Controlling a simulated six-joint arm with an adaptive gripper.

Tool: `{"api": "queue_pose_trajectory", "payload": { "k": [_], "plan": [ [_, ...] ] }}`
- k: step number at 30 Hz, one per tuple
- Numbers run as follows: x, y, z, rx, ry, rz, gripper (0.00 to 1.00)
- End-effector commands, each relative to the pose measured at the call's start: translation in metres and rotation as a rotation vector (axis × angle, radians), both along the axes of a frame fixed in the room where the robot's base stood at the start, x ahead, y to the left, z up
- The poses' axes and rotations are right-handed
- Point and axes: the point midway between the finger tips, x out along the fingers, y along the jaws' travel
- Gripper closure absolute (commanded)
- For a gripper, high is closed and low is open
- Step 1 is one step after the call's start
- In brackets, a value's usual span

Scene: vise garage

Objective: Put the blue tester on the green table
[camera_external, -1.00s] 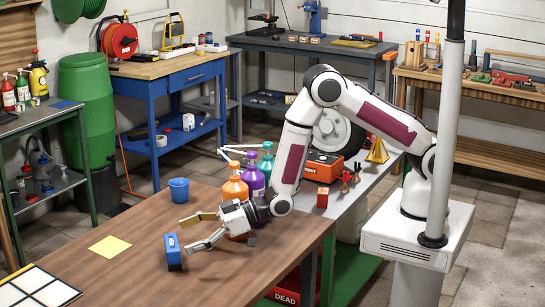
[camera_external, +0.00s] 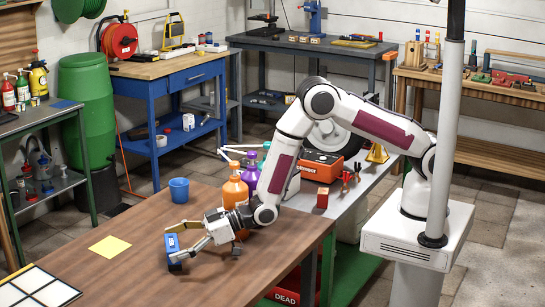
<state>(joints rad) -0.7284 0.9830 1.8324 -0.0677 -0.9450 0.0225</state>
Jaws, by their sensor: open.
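The blue tester (camera_external: 171,243) stands on the brown wooden table (camera_external: 130,275), left of its middle. My gripper (camera_external: 175,246) is low over the table and open, with its fingers spread at the tester. One finger is at its far side and one at its near side. I cannot tell whether they touch it. No table top looks plainly green. A grey-topped table with green legs (camera_external: 84,165) is at the far left. Another grey-topped table (camera_external: 340,212), with a green lower shelf, stands behind the wooden table at right.
A blue cup (camera_external: 179,190), a yellow sheet (camera_external: 110,246) and a white-squared panel (camera_external: 38,290) lie on the wooden table. An orange bottle (camera_external: 235,192) and a purple bottle (camera_external: 250,180) stand beside my arm. A red toolbox (camera_external: 322,165) is behind it.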

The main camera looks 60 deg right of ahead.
Motion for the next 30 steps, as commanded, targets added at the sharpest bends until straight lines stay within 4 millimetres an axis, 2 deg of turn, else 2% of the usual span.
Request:
{"api": "queue_pose_trajectory", "payload": {
  "k": [18, 19, 24, 30],
  "plan": [
    [0.0029, 0.0027, -0.0011, 0.000, 0.000, 0.000, 0.08],
    [0.0029, 0.0026, -0.0011, 0.000, 0.000, 0.000, 0.11],
    [0.0029, 0.0026, -0.0011, 0.000, 0.000, 0.000, 0.54],
    [0.0031, 0.0028, -0.0004, 0.001, -0.001, 0.000, 0.58]
  ]
}}
